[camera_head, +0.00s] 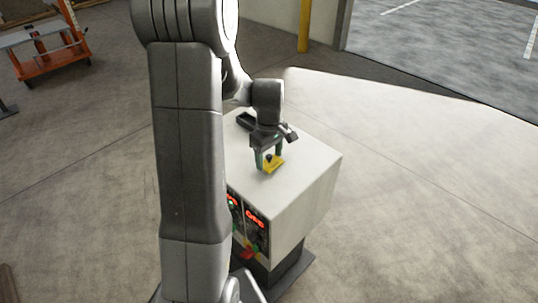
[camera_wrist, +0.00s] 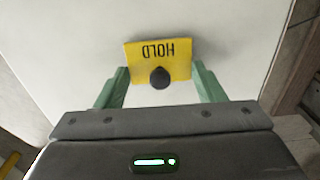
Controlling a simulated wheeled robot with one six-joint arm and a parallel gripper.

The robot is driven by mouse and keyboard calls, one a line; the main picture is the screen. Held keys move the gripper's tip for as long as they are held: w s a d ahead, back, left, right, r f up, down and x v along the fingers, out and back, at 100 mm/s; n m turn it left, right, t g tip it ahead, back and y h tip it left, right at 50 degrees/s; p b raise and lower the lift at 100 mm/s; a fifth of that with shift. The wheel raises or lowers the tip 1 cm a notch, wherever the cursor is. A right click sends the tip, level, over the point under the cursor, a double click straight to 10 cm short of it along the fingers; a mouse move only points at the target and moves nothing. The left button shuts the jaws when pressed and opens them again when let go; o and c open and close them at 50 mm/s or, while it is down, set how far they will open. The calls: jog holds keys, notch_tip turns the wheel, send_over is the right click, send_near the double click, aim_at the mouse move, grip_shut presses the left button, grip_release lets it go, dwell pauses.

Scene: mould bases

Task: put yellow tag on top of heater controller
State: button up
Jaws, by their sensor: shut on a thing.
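The yellow tag (camera_wrist: 176,52) reads HOLD, upside down in the wrist view, and has a black knob on it. It also shows in the head view (camera_head: 273,167). My gripper (camera_head: 268,163) is shut on it, with green fingers at its two sides in the wrist view (camera_wrist: 161,80). The tag is over the white top of the heater controller (camera_head: 308,163), a box with red displays on its front. I cannot tell whether the tag touches the top or is slightly above it. My arm hides the controller's left part.
A dark object (camera_head: 246,121) is at the back of the controller's top, behind my gripper. The top is bare to the right. An orange cart (camera_head: 48,58) is far left, and a yellow post (camera_head: 303,27) stands at the back. Floor right of the controller is clear.

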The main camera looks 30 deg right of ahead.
aim_at(269, 156)
jog(key=shift+f, duration=0.15)
jog(key=shift+f, duration=0.1)
jog(key=shift+f, duration=0.15)
jog(key=o, duration=1)
notch_tip(269, 156, up, 12)
jog(key=shift+r, duration=0.25)
